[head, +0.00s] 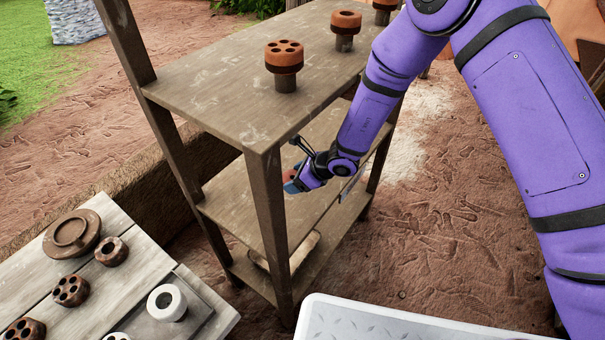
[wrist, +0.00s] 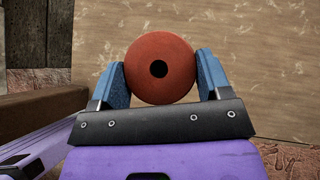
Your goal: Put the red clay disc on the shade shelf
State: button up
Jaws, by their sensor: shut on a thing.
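The red clay disc (wrist: 160,88) is round with a dark hole near its middle. In the wrist view it sits between the two blue fingers of my gripper (wrist: 160,78), which is shut on it. The wooden shelf unit has a top board (head: 225,90) and a middle board (head: 235,195). In the head view my gripper (head: 291,181) is between these two boards, over the middle one. Only a little of the disc (head: 289,174) shows there. Whether the disc touches the board is unclear.
Several clay pieces stand on the top board, among them a holed one (head: 284,55). A front post (head: 272,230) stands close left of my gripper. A plank table (head: 40,270) at lower left holds several clay pieces and a white ring (head: 167,303).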

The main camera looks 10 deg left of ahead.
jog(key=shift+f, duration=4.05)
jog(key=shift+f, duration=0.1)
jog(key=o, duration=1.1)
jog(key=shift+d+r, duration=0.25)
jog(key=shift+r, duration=0.05)
jog(key=v, duration=1.1)
jog(key=shift+s+d+r, duration=0.1)
jog(key=shift+r, duration=0.05)
